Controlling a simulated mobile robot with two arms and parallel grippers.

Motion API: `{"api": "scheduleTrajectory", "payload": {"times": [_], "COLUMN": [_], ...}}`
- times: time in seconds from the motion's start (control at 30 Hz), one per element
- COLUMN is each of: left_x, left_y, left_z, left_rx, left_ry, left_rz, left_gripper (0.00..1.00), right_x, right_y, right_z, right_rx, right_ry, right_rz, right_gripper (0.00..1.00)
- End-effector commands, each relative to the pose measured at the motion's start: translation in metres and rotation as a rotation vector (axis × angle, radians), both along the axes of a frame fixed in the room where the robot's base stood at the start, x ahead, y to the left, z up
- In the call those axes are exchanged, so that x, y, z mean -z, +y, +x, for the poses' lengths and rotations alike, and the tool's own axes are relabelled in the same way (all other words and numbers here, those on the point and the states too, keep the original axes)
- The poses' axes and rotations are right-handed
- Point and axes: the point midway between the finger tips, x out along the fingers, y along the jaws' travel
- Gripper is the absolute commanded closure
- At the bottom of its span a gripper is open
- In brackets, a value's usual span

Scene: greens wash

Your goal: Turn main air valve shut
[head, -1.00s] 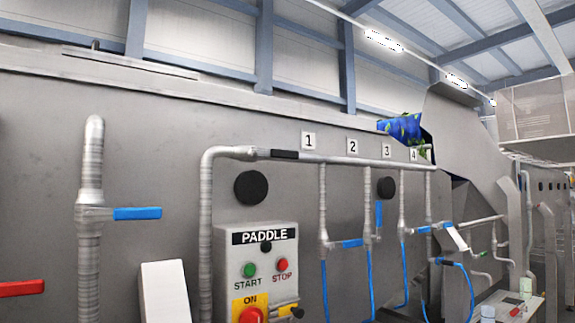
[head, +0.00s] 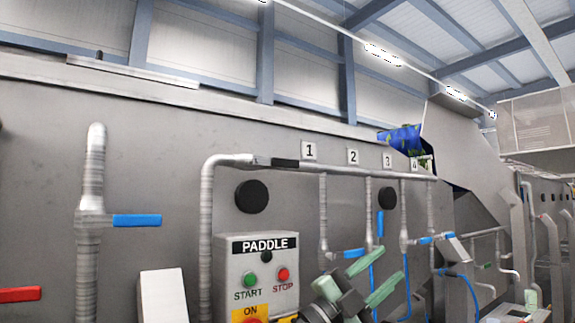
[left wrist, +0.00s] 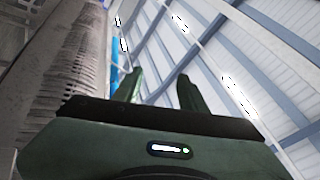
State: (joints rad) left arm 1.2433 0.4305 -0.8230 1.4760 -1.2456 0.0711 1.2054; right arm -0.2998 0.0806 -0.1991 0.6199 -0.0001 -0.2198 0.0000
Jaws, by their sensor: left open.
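No label reading main air valve shows. A grey header pipe (head: 390,174) crosses the wall with a black handle (head: 285,163) lying along it, left of plate 1. Blue handles hang on the branches below: a level one (head: 350,254), an upright one (head: 381,222) and a level one (head: 437,238). My left gripper (head: 390,263) is open and empty, its pale green fingers pointing up and right in front of the lower branches. In the left wrist view its fingers (left wrist: 162,82) stand apart, beside a ribbed pipe (left wrist: 72,75) and a blue strip (left wrist: 115,72). My right gripper is out of view.
A PADDLE control box (head: 255,270) stands left of my gripper. Further left are a pipe with a level blue handle (head: 137,220), a red handle (head: 20,294) and a white box (head: 165,295). A sloped metal chute (head: 465,155) rises at right.

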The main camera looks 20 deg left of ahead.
Motion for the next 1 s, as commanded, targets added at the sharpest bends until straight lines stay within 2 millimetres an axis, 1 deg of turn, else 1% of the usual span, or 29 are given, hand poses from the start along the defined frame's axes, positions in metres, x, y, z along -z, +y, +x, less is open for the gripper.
{"api": "scheduleTrajectory", "payload": {"times": [0.03, 0.07, 0.1, 0.17, 0.2, 0.27, 0.3, 0.37, 0.4, 0.5, 0.53, 0.6, 0.63, 0.73, 0.87, 1.0], "left_x": [-0.028, -0.038, -0.053, -0.078, -0.095, -0.122, -0.14, -0.165, -0.18, -0.206, -0.21, -0.217, -0.219, -0.223, -0.225, -0.226], "left_y": [0.004, 0.006, 0.013, 0.031, 0.049, 0.081, 0.105, 0.141, 0.164, 0.207, 0.215, 0.227, 0.23, 0.231, 0.225, 0.218], "left_z": [0.006, 0.009, 0.015, 0.025, 0.031, 0.036, 0.038, 0.038, 0.035, 0.026, 0.024, 0.021, 0.021, 0.027, 0.045, 0.068], "left_rx": [-0.02, -0.033, -0.06, -0.122, -0.176, -0.27, -0.337, -0.434, -0.493, -0.603, -0.624, -0.654, -0.662, -0.67, -0.667, -0.665], "left_ry": [-0.034, -0.039, -0.039, -0.028, -0.008, 0.028, 0.057, 0.104, 0.133, 0.192, 0.205, 0.223, 0.227, 0.235, 0.236, 0.235], "left_rz": [0.103, 0.165, 0.243, 0.351, 0.414, 0.486, 0.521, 0.552, 0.561, 0.563, 0.562, 0.559, 0.557, 0.556, 0.559, 0.557], "left_gripper": [0.58, 0.58, 0.58, 0.58, 0.58, 0.58, 0.58, 0.58, 0.58, 0.58, 0.58, 0.58, 0.58, 0.58, 0.58, 0.58], "right_x": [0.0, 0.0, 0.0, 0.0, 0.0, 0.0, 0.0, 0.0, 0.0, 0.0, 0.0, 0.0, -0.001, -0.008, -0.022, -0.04], "right_y": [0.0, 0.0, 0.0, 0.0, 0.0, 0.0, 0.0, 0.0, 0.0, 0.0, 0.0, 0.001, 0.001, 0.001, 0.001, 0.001], "right_z": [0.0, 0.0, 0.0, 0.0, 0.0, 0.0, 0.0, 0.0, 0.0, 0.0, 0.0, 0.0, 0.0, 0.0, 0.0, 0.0], "right_rx": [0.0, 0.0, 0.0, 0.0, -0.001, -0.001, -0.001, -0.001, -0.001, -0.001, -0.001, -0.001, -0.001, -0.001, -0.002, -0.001], "right_ry": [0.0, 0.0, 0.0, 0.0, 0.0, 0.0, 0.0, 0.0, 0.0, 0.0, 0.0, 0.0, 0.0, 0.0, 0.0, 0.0], "right_rz": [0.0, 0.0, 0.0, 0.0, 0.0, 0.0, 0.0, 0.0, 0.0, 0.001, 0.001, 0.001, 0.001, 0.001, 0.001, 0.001], "right_gripper": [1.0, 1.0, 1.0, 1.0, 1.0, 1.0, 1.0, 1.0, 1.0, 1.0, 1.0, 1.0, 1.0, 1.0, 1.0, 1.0]}}
